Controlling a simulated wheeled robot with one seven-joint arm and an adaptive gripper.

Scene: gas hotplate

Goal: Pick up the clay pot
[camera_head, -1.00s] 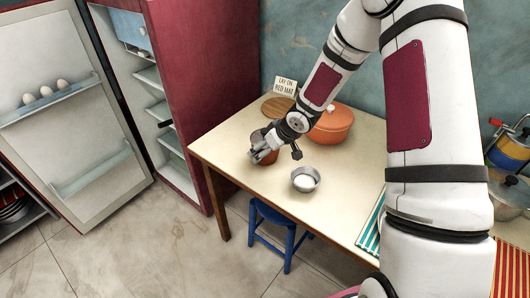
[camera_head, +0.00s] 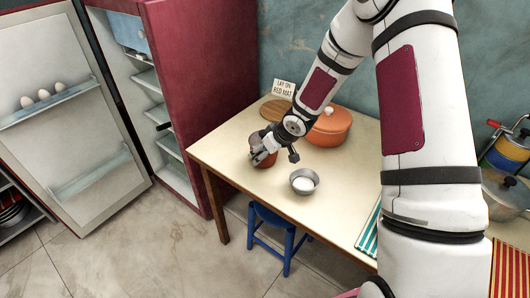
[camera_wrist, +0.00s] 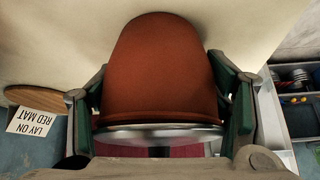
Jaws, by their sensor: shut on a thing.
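The clay pot (camera_head: 268,160) is a small reddish-brown vessel near the left end of the table, mostly hidden behind my gripper in the head view. My gripper (camera_head: 262,152) is on it from above. In the wrist view the clay pot (camera_wrist: 160,70) fills the middle, with a shiny rim nearest the camera. The two dark green finger pads of my gripper (camera_wrist: 160,105) press on its left and right sides. I cannot tell whether the pot's base is clear of the table.
An orange lidded casserole (camera_head: 330,128) stands behind on the table (camera_head: 225,150), near a round wooden board (camera_head: 276,110) and a sign (camera_head: 284,88). A metal bowl (camera_head: 304,182) with white contents is close in front, to the right. A fridge (camera_head: 205,90) stands open at left.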

